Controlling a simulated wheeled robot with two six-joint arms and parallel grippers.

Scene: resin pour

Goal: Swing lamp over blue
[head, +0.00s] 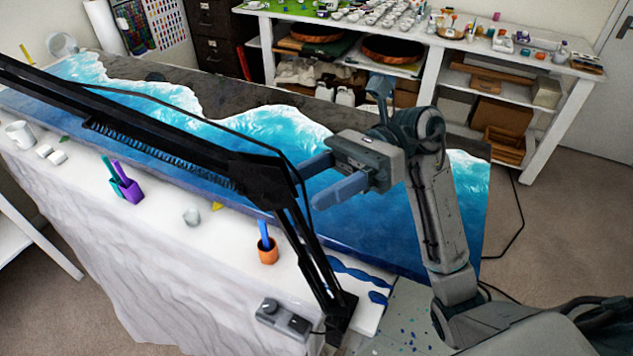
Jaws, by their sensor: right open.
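The black spring-arm lamp (262,180) rises from its base at the table's front edge, bends at an elbow, and its long upper arm runs to the left edge of the head view. The lamp's head is out of view. The blue resin (360,235), with white wave-like edges, covers much of the long slab under the lamp arm. My right gripper (309,187) is open and empty above the blue resin, its fingers pointing left toward the lamp's elbow. A gap shows between fingertips and lamp, but its depth is unclear. My left gripper is not in view.
Along the front edge stand a white mug (20,134), a purple cup (130,189) with sticks, an orange cup (268,252) and a small control box (283,316). A white shelf bench (440,45) with supplies stands behind. Carpet at the right is mostly clear.

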